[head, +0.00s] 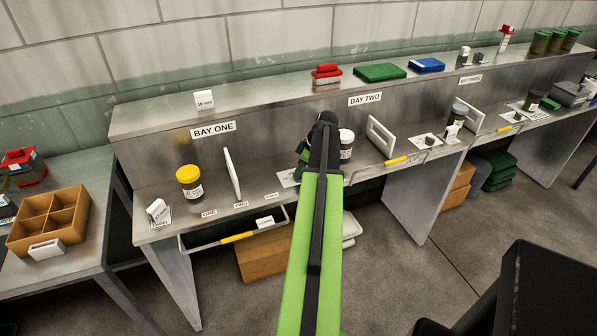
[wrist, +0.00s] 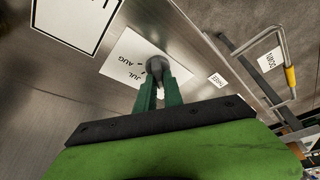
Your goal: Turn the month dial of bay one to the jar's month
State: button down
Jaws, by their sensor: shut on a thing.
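The bay one dial is a dark grey knob (wrist: 156,66) on a white card (wrist: 128,55) with month names; JUL and AUG are readable, others are covered. My gripper (wrist: 158,84), with green fingers, is shut on the knob. In the head view my gripper (head: 306,150) is at the right end of bay one, and my arm hides the knob and most of the card (head: 287,178). A yellow-lidded jar (head: 189,186) stands upright at bay one's left; its label is too small to read. A THREE label (wrist: 217,80) lies beside the card.
A thin white upright panel (head: 232,174) stands right of the yellow-lidded jar. A drawer with a yellow handle (head: 237,237) is below bay one's front edge. A white-lidded jar (head: 346,142) stands close right of my arm. A wooden divided box (head: 48,222) is on the left table.

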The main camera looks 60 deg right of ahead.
jog(key=m+h, duration=0.1)
jog(key=m, duration=0.2)
jog(key=m+h, duration=0.1)
jog(key=m, duration=0.2)
jog(key=shift+a, duration=0.1)
jog(key=m+h, duration=0.1)
jog(key=m, duration=0.2)
jog(key=m+g+h, duration=0.1)
jog(key=m, duration=0.2)
jog(key=shift+m+h, duration=0.3)
jog(key=m+g, duration=0.1)
jog(key=m, duration=0.1)
jog(key=m+g, duration=0.1)
jog(key=m, duration=0.2)
jog(key=shift+h, duration=0.4)
jog(key=m, duration=0.2)
jog(key=m+g, duration=0.1)
jog(key=m, duration=0.2)
jog(key=shift+g, duration=0.3)
jog(key=c, duration=1.5)
grip_release()
jog(key=shift+o, duration=0.2)
